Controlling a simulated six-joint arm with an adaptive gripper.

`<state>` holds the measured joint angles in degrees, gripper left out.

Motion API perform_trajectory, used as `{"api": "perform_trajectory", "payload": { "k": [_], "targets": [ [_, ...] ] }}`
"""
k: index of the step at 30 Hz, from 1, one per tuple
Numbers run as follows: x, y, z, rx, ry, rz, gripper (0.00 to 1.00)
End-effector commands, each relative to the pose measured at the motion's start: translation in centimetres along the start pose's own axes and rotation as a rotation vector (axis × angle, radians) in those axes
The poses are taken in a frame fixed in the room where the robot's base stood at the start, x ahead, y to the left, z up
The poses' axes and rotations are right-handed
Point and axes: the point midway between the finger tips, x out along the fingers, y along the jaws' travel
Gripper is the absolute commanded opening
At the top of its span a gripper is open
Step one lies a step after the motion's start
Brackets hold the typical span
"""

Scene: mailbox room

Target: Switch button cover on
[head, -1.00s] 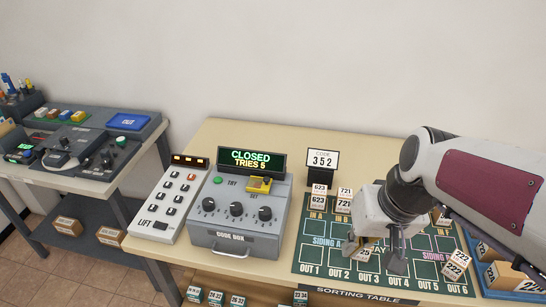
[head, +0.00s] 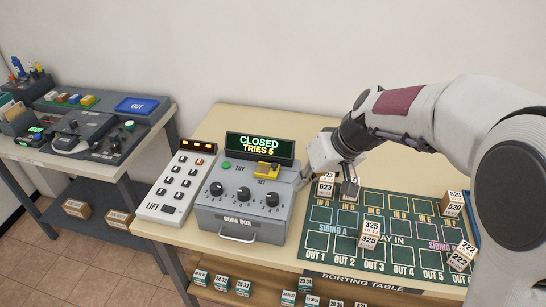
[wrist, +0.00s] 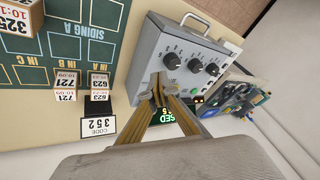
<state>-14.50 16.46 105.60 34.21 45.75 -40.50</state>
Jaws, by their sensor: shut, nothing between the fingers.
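The yellow button cover (head: 268,171) sits at SET, on the right of the code box (head: 238,222), below the display (head: 260,147). I cannot tell whether it is raised or lowered. The display reads CLOSED, TRIES 5. In the head view my gripper hangs just right of the code box, above the back left of the sorting mat. In the wrist view my gripper (wrist: 160,85) has its fingertips together, empty, with the code box (wrist: 152,45) and its knobs behind them. The cover cannot be made out there.
The lift panel (head: 177,186) stands left of the code box. Right of the box, parcels 623 (head: 325,186) and 721 (wrist: 64,90) stand on the mat (head: 330,247), near the code card (wrist: 99,125). Parcel 325 (head: 369,235) stands farther forward.

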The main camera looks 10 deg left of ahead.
Motion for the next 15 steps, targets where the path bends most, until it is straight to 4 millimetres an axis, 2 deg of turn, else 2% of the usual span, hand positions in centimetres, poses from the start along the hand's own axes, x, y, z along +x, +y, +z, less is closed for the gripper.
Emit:
{"api": "perform_trajectory", "payload": {
  "k": [3, 7, 11, 15],
  "targets": [
    [1.4, -0.1, -2.4, -0.065, 0.035, -0.025, 0.0],
    [2.3, -0.3, -5.0, -0.141, 0.083, -0.043, 0.0],
    [2.4, -0.3, -7.5, -0.222, 0.14, -0.05, 0.0],
    [1.4, -0.7, -10.1, -0.316, 0.208, -0.043, 0.0]
  ]
}}
